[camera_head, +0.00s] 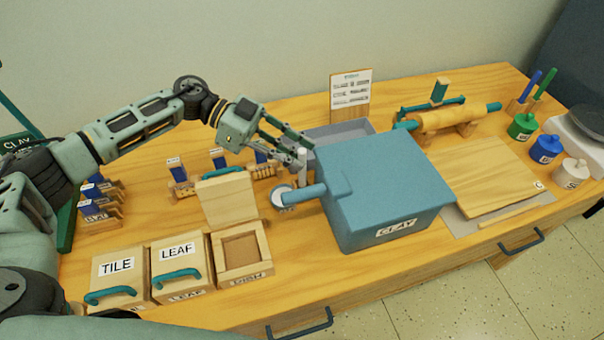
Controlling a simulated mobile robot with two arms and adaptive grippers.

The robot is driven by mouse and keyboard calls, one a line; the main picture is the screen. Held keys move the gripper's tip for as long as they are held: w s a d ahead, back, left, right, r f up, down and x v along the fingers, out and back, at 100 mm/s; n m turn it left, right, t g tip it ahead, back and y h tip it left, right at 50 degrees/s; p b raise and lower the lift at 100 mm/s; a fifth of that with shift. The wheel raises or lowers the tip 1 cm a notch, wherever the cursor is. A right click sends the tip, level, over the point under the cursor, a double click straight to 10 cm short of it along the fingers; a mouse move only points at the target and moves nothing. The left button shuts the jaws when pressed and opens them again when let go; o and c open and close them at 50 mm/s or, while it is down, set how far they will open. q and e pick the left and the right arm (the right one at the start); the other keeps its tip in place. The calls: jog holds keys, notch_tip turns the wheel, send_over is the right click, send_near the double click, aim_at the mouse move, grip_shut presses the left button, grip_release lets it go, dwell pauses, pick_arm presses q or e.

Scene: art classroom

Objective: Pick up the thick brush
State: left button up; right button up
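Two upright handles, one blue (531,85) and one green (545,83), stand in a small wooden holder (516,107) at the far right of the table. They look like brushes, but I cannot tell which is the thick one; their lower ends are hidden. My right gripper is not in view.
The blue clay box (390,190) with its side spout stands mid-table. A rolling pin (450,117), green (523,127), blue (546,149) and white (571,174) pots, and a wooden board (485,180) lie right. Labelled tile (120,280) and leaf (181,267) boxes stand front left.

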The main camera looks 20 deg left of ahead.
pick_arm(q)
jog(key=shift+x, duration=1.05)
grip_shut()
jog(key=shift+r, duration=0.15)
